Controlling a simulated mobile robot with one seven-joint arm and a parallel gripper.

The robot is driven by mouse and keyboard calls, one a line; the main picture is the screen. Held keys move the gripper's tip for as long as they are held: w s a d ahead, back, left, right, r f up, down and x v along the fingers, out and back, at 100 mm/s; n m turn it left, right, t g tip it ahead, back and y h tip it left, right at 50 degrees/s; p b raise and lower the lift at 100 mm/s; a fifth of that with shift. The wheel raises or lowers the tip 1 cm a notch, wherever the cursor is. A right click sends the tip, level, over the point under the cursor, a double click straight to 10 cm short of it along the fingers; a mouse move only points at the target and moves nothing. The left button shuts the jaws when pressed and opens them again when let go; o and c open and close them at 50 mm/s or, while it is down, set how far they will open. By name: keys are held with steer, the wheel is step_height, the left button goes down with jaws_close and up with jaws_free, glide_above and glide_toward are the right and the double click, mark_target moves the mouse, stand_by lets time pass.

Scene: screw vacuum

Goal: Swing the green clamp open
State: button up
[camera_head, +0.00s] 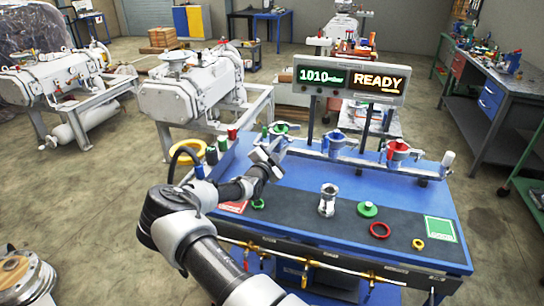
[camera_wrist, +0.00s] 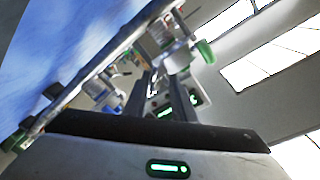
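The green clamp (camera_head: 281,129) sits at the left end of the metal rail at the back of the blue bench. In the wrist view, a metal clamp with a green end (camera_wrist: 206,51) shows at upper right, tilted and partly blurred. My gripper (camera_head: 268,161) is just in front of and below the green clamp in the head view, apart from it. Its two dark fingers (camera_wrist: 165,95) stand apart in the wrist view, with nothing held between them. Whether the clamp is latched is too small to tell.
A blue clamp (camera_head: 333,144) and a red clamp (camera_head: 397,153) share the rail. A display (camera_head: 350,80) reads READY behind it. A silver fitting (camera_head: 327,200), green disc (camera_head: 368,209) and red ring (camera_head: 380,230) lie on the dark mat. The bench between mat and rail is mostly clear.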

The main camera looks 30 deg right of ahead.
steer(key=v, duration=1.7)
steer(key=shift+p, duration=0.45)
steer(key=shift+w, duration=0.1)
